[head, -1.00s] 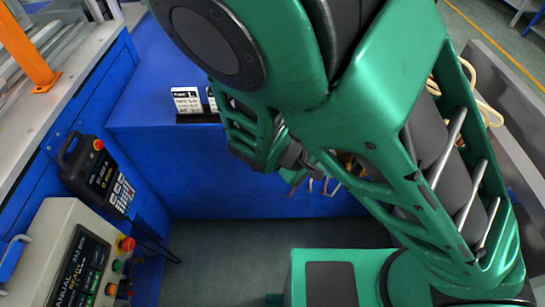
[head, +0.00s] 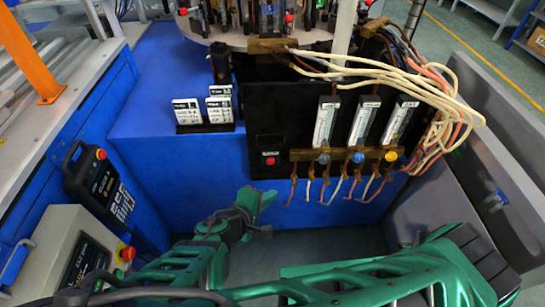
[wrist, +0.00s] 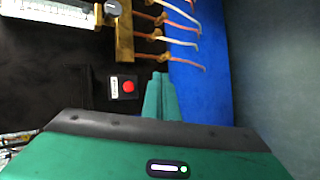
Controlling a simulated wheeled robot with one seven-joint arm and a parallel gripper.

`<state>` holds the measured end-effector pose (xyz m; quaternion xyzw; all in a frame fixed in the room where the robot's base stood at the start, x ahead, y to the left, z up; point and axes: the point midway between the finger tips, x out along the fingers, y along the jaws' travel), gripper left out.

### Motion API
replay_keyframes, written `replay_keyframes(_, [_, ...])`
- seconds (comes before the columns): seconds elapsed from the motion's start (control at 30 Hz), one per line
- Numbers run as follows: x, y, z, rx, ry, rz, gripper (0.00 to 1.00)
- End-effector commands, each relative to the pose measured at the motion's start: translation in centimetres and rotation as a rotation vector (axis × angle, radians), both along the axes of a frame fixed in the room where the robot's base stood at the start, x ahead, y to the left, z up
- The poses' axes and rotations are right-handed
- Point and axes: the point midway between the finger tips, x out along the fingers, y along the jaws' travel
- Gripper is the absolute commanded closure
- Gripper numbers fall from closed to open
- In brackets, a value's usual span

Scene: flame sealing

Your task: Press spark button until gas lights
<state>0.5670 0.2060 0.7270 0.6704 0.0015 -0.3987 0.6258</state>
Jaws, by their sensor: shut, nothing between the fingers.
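The red spark button (head: 270,160) sits on a small plate on the black panel (head: 285,115), below and left of the flow tubes. In the wrist view the red button (wrist: 129,87) has a white label beside it. My gripper (head: 272,191) is just below the button in the head view, apart from it. In the wrist view the green fingers of my gripper (wrist: 160,80) are shut, empty, and just right of the button plate. No flame shows; the burners (head: 265,15) are cut off at the top of the head view.
Three flow tubes (head: 363,125) with grey, blue and yellow knobs stand right of the button. Cream and orange hoses (head: 420,90) hang at the right, with short hose ends under the brass bar (head: 330,154). White cards (head: 219,105) stand on the blue cabinet (head: 165,70).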

Motion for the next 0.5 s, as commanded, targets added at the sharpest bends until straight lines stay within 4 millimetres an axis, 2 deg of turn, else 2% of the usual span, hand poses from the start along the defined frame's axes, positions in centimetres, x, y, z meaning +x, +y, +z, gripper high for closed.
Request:
replay_keyframes(0.27, [0.4, -0.3, 0.0, 0.0, 0.0, -0.007, 1.0])
replay_keyframes(0.5, [2.6, -0.4, 0.0, 0.001, -0.001, -0.009, 1.0])
